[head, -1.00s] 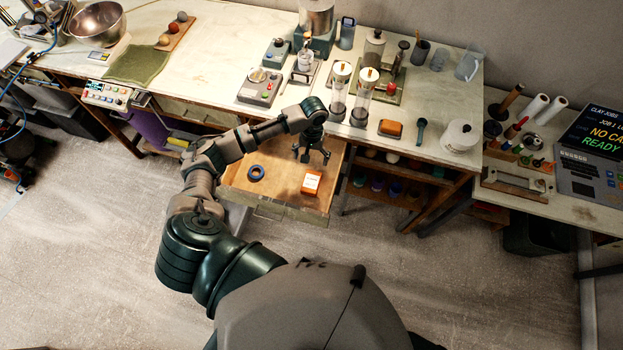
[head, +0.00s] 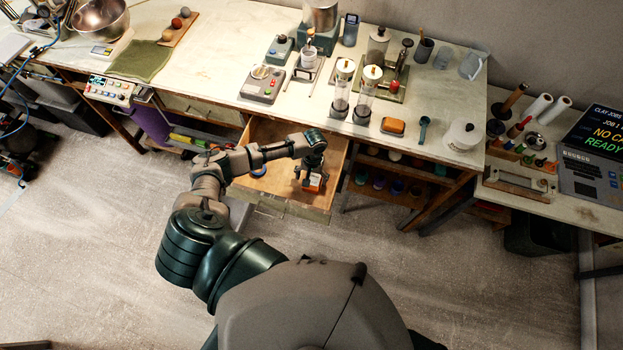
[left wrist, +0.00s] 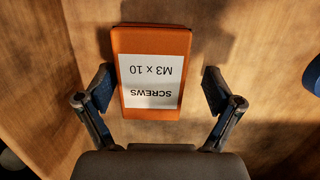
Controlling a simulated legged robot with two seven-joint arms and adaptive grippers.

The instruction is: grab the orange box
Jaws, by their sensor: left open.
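The orange box (left wrist: 150,108) lies in an open wooden drawer (head: 270,203); its white label reads "SCREWS M3 x 10" upside down in the left wrist view. In the head view the orange box (head: 313,186) is partly hidden under my left gripper (head: 310,182). In the left wrist view my left gripper (left wrist: 161,95) is open, with one finger on each side of the box's near part. A gap shows between the right finger and the box; the left finger is close to it. My right gripper is not in view.
A blue ring (head: 258,170) lies in the drawer to the left of the box. The drawer's walls surround the gripper. The bench top (head: 215,75) above holds glass cylinders (head: 367,92), an orange-topped block (head: 394,126) and a scale (head: 262,84).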

